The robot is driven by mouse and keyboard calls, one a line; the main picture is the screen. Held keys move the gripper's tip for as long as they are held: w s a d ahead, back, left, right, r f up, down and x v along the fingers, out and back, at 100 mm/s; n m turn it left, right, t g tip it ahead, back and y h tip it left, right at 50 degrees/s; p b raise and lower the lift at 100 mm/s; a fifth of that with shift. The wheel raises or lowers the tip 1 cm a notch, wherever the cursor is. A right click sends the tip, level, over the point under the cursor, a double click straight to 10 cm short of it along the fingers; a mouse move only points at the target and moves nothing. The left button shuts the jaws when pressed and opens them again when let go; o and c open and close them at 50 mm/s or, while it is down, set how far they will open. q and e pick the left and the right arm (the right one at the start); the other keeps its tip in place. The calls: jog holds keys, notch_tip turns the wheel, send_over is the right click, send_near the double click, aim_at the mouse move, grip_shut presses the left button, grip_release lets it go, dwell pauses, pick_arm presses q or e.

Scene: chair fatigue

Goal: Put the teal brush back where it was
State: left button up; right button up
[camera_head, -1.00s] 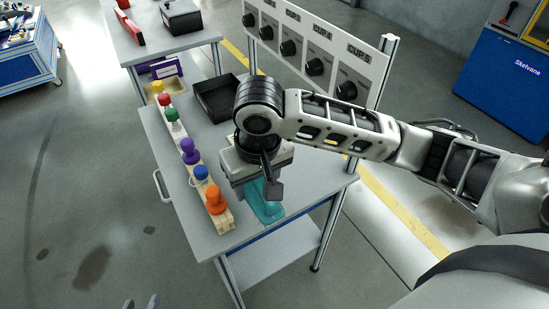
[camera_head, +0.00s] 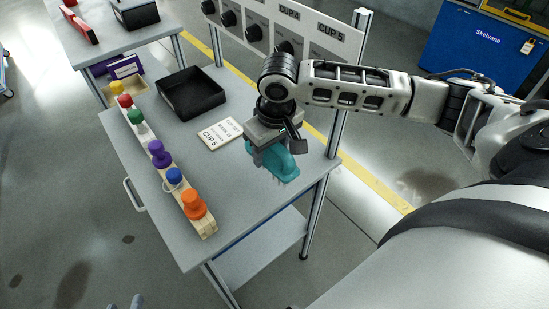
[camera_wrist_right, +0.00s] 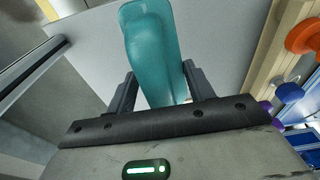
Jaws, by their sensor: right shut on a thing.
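The teal brush (camera_head: 281,160) is held in my right gripper (camera_head: 272,148), near the right edge of the grey table (camera_head: 225,200). It hangs below the jaws; I cannot tell how far it is above the tabletop. In the right wrist view the brush (camera_wrist_right: 150,50) sits between the two dark fingers of the gripper (camera_wrist_right: 160,88), which are shut on it. Only the grey fingertips of my left gripper (camera_head: 125,302) show at the bottom left, set apart from each other.
A wooden rail (camera_head: 172,182) with several coloured knobs lies along the left side. A white card (camera_head: 220,134) reading CUP 5 lies left of the brush, below a black tray (camera_head: 192,93). A panel with dark cups (camera_head: 310,29) stands behind. The table's front area is clear.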

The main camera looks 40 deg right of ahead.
aim_at(274, 159)
jog(key=shift+d+f, duration=0.3)
jog(key=shift+f, duration=0.05)
jog(key=shift+d+f+b, duration=0.2)
jog(key=shift+f+b, duration=0.1)
jog(key=shift+f, duration=0.95)
jog(key=shift+w+f, duration=0.1)
jog(key=shift+f, duration=0.4)
jog(key=o, duration=0.9)
jog(key=shift+f, duration=0.1)
